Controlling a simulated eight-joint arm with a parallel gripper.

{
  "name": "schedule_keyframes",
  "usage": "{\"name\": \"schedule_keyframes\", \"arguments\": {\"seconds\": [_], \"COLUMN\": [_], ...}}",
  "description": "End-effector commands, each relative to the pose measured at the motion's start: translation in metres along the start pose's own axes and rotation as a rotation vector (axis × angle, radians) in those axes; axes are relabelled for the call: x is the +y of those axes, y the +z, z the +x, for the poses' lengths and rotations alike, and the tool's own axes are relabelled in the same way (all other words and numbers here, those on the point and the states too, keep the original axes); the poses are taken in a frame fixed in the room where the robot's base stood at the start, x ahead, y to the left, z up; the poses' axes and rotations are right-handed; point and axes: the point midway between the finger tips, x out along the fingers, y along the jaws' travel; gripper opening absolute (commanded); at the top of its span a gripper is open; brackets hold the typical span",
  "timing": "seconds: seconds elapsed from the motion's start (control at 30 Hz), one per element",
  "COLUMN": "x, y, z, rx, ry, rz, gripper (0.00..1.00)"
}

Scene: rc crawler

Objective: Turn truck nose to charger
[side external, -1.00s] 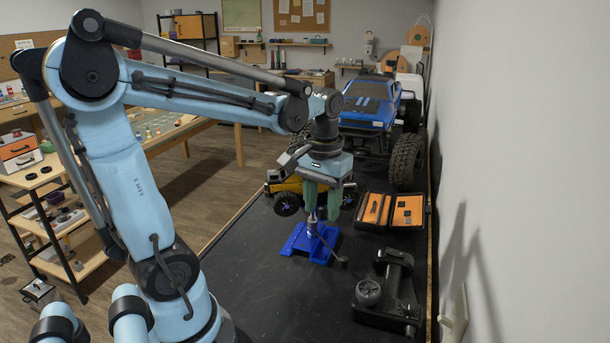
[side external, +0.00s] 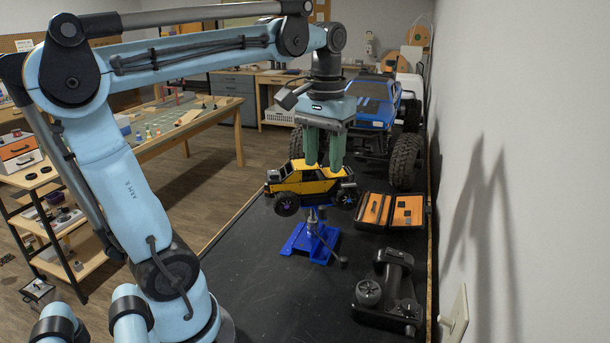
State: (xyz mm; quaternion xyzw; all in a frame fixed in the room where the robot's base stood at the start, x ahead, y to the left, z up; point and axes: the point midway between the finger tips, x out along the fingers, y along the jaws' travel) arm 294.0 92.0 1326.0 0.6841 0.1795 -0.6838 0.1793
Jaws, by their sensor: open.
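A yellow and black toy truck (side external: 308,183) sits raised on a blue stand (side external: 310,240) on the black worktop. Its wheels hang clear of the worktop, and its long side faces the camera. My gripper (side external: 323,165) points down just over the truck's roof, its two green fingers apart. The fingertips overlap the truck's top in this view; I cannot tell whether they touch it. No charger can be made out for certain.
A black device with a round knob (side external: 387,295) lies at the front right of the black worktop (side external: 265,290). An open orange-lined case (side external: 390,210) is behind it. A large blue truck (side external: 370,105) stands at the back. A wall borders the right; the worktop's front left is clear.

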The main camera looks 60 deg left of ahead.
Motion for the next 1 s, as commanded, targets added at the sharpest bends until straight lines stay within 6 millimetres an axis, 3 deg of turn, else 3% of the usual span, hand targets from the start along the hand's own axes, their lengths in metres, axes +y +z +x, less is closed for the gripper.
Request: {"name": "schedule_keyframes", "arguments": {"seconds": [0.2,0.53,0.67,0.83,1.0], "x": [0.0,0.0,-0.002,-0.016,-0.036], "y": [0.0,0.0,0.0,0.004,0.011], "z": [-0.017,-0.019,-0.018,-0.014,-0.009], "rx": [0.0,0.0,-0.001,-0.016,-0.065], "ry": [0.0,0.0,0.007,0.067,0.169], "rz": [0.0,0.0,-0.039,-0.348,-0.872], "gripper": [0.44,0.44,0.24,0.0,0.0]}}
